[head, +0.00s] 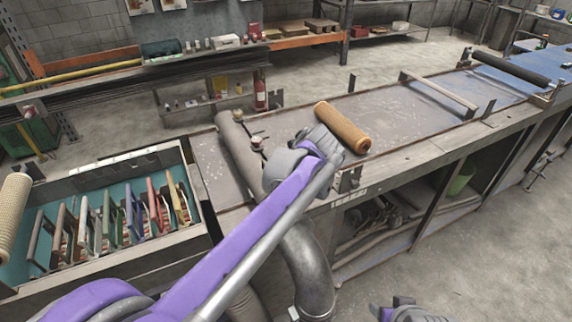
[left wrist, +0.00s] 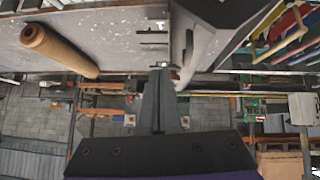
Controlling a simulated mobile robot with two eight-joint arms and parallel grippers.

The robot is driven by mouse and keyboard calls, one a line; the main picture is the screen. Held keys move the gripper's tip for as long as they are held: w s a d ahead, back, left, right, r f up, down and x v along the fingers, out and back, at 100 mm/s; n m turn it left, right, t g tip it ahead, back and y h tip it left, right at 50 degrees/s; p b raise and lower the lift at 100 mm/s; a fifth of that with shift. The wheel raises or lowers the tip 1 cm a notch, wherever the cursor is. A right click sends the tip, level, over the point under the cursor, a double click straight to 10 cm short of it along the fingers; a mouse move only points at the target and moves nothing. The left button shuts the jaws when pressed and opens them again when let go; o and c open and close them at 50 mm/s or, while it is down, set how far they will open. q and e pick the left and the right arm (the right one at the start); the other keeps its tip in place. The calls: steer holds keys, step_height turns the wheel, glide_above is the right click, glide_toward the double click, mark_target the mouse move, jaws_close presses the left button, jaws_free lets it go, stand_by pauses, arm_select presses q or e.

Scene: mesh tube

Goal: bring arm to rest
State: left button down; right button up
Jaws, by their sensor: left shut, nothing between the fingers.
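My left arm reaches up and right over the workbench in the head view, its left gripper (head: 318,140) beside an orange-brown tube (head: 343,127). The tube lies on the bench top and also shows at the upper left of the left wrist view (left wrist: 58,50). In that view the left gripper's fingers (left wrist: 160,82) are together with nothing between them, apart from the tube. My right gripper (head: 408,312) is only partly in view at the bottom edge of the head view; its fingers cannot be made out.
A crate (head: 90,172) with several coloured frames stands at the left, near a pale mesh roll (head: 13,215). Open floor lies at the lower right.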

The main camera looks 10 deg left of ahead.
arm_select(q)
steer(key=s+a+f+m+g+h, duration=0.15)
steer(key=s+a, duration=0.25)
steer(key=s, duration=0.5)
steer(key=s+a+f+m+h, duration=0.15)
steer(key=s+a, duration=0.25)
steer(key=s, duration=0.5)
steer(key=s+a+f+m+h, duration=0.1)
steer(key=s+f+m, duration=0.3)
steer(key=s+f, duration=0.6)
steer(key=s+a, duration=0.1)
steer(key=s, duration=0.2)
steer(key=shift+f, duration=0.35)
arm_select(e)
steer(key=shift+s+a, duration=0.2)
arm_select(q)
steer(key=shift+a, duration=0.1)
